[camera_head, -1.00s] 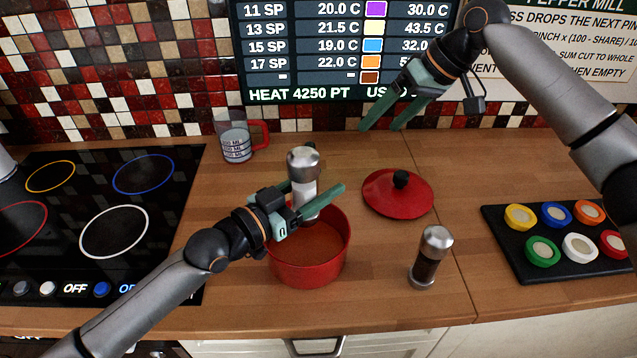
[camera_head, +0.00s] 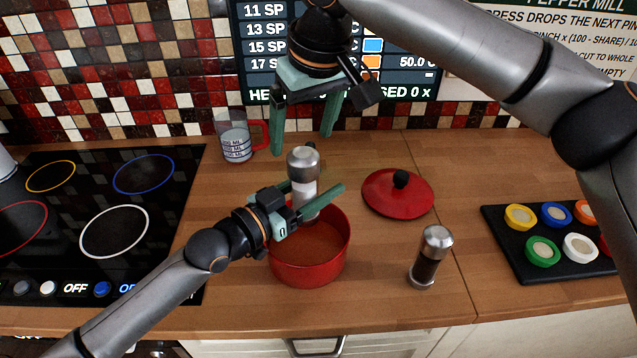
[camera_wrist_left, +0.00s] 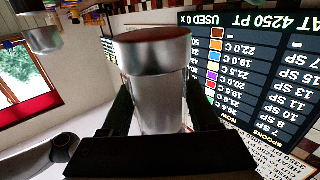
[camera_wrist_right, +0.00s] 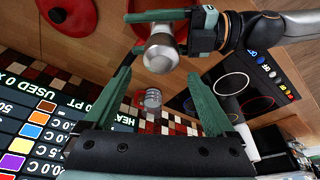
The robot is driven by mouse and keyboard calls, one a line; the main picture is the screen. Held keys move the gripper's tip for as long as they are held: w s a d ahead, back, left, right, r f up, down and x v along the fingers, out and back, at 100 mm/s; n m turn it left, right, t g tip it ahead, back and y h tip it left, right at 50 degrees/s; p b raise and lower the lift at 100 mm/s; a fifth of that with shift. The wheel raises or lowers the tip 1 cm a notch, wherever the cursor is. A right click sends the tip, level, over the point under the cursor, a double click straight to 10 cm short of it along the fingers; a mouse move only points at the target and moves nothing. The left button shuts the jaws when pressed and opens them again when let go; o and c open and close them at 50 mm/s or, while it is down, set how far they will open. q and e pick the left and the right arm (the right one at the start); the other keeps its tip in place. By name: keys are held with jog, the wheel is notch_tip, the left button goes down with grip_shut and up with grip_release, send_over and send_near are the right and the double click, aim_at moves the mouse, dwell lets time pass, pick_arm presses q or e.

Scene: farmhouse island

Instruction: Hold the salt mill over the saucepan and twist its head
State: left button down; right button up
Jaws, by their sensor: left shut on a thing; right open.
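The salt mill (camera_head: 304,170) has a silver head and a clear body with white contents. My left gripper (camera_head: 305,202) is shut on its body and holds it upright over the red saucepan (camera_head: 309,262). The mill fills the middle of the left wrist view (camera_wrist_left: 158,85), between the fingers. The saucepan is open, with orange-brown contents. My right gripper (camera_head: 303,140) is open and empty, pointing down above the mill. In the right wrist view the mill's silver head (camera_wrist_right: 160,55) lies beyond the spread fingers, apart from them.
A dark-filled mill (camera_head: 430,258) stands right of the saucepan. A red lid (camera_head: 398,205) lies behind it. A measuring jug (camera_head: 236,142) stands at the back left. The hob (camera_head: 65,268) is at left, a black tray of coloured pots (camera_head: 510,262) at right.

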aim_at(307, 153)
jog(key=shift+f, duration=2.35)
jog(key=n+y, duration=0.1)
jog(key=n, duration=0.2)
jog(key=shift+g, duration=0.4)
jog(key=n+g, duration=0.1)
jog(key=n, duration=0.4)
jog(key=shift+y, duration=0.3)
jog(key=shift+c, duration=0.2)
jog(key=shift+d, duration=0.1)
grip_shut()
